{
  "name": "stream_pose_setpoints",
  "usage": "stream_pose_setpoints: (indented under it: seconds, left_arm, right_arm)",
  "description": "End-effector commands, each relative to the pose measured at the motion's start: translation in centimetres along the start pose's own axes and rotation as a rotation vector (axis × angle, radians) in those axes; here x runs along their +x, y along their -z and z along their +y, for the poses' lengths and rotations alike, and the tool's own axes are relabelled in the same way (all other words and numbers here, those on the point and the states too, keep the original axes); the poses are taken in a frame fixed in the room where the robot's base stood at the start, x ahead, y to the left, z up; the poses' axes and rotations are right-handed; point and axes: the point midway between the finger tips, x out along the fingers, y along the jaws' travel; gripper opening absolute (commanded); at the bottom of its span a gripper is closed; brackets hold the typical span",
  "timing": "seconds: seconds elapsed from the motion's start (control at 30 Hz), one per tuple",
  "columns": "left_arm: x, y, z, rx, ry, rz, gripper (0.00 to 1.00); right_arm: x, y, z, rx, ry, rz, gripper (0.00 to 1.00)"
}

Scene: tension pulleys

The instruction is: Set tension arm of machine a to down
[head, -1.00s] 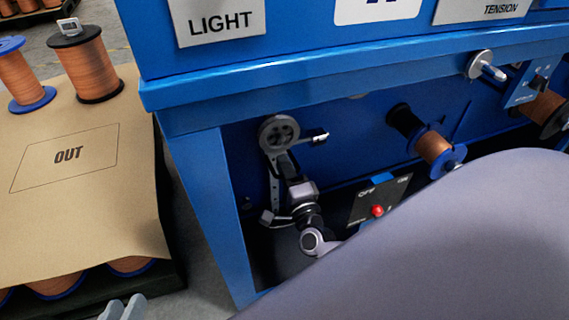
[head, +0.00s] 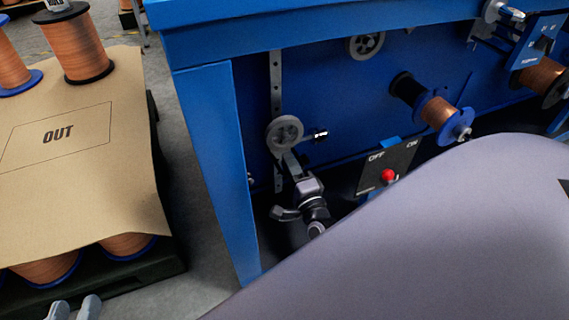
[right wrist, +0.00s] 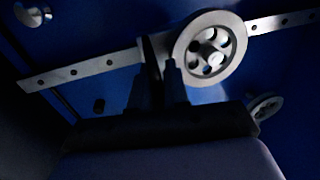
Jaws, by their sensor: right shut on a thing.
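The tension arm's grey pulley wheel (head: 284,133) sits on an upright strip with holes (head: 276,80) on the blue machine (head: 330,90). In the head view, strip shows above and below the wheel. My right gripper (head: 292,165) is just below the wheel, shut on the tension arm. In the right wrist view the wheel (right wrist: 209,48) is right beside the fingers (right wrist: 157,75), which clasp a dark piece at the holed strip (right wrist: 85,72). The machine's letter label is out of view. My left gripper (head: 74,308) shows only its pale fingertips at the bottom left, slightly apart and empty.
A switch box (head: 388,170) with a red knob sits right of the tension arm. Copper spools (head: 440,112) and another pulley (head: 367,45) are on the machine. A pallet marked OUT (head: 60,135) with spools stands left. My arm covers the lower right.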

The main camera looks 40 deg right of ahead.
Motion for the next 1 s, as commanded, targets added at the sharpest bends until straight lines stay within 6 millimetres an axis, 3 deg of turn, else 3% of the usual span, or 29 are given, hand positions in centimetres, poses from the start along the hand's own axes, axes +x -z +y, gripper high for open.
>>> stream_pose_setpoints:
  seconds: [0.57,0.6,0.67,1.0]
  left_arm:
    - [-0.12,0.22,-0.07,0.010,0.004,0.012,0.36]
    - [-0.12,0.21,-0.06,0.010,0.004,0.012,0.36]
    - [-0.14,0.16,-0.05,0.010,0.004,0.011,0.36]
    - [-0.24,0.19,0.01,0.005,0.002,0.004,0.36]
  right_arm:
    - [-0.05,0.39,0.74,0.002,-0.005,-0.004,0.00]
    - [-0.06,0.39,0.78,0.002,-0.006,-0.004,0.18]
    - [-0.07,0.40,0.81,0.001,-0.007,-0.004,0.36]
    - [0.07,0.48,0.30,0.001,-0.001,-0.002,0.36]
